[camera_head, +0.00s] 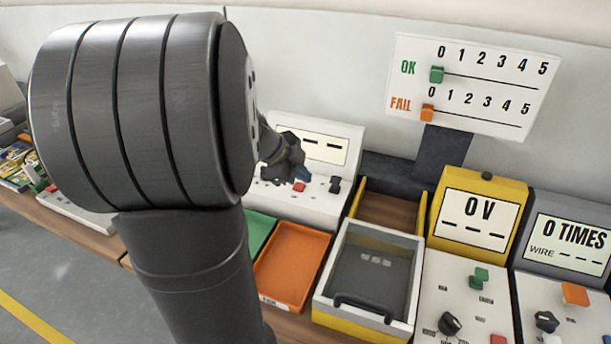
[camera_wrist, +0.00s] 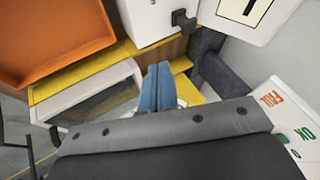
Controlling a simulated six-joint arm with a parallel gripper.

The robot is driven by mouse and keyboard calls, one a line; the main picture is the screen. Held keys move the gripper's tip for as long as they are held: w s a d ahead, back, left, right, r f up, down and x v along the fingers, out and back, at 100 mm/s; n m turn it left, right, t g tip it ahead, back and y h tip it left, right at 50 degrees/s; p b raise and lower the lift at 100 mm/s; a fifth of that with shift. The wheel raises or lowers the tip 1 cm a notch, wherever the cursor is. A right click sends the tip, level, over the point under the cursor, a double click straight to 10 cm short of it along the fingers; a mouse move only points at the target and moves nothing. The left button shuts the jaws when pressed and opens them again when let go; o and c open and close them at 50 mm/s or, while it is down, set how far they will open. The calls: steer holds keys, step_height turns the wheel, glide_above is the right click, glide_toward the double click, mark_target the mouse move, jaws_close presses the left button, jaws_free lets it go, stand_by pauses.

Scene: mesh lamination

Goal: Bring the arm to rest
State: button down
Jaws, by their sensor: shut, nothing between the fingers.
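My gripper (camera_head: 303,174) shows beyond the large dark joint of my arm in the head view, in front of the white machine with the dashed display (camera_head: 322,148). Its blue fingertips also show in the wrist view (camera_wrist: 158,88), close together and with nothing between them. The fingers are above the bench, apart from the things below. My arm hides much of the left part of the bench.
An orange tray (camera_head: 291,270) and a green tray (camera_head: 259,231) lie beside a lidded yellow-and-white box (camera_head: 367,272). A yellow meter (camera_head: 478,212) and a grey counter unit (camera_head: 566,240) stand at right. An OK/FAIL board (camera_head: 470,84) stands behind.

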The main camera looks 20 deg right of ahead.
steer(key=x, duration=1)
steer(key=shift+w+d, duration=0.1)
steer(key=shift+d, duration=0.05)
steer(key=shift+s+a, duration=0.65)
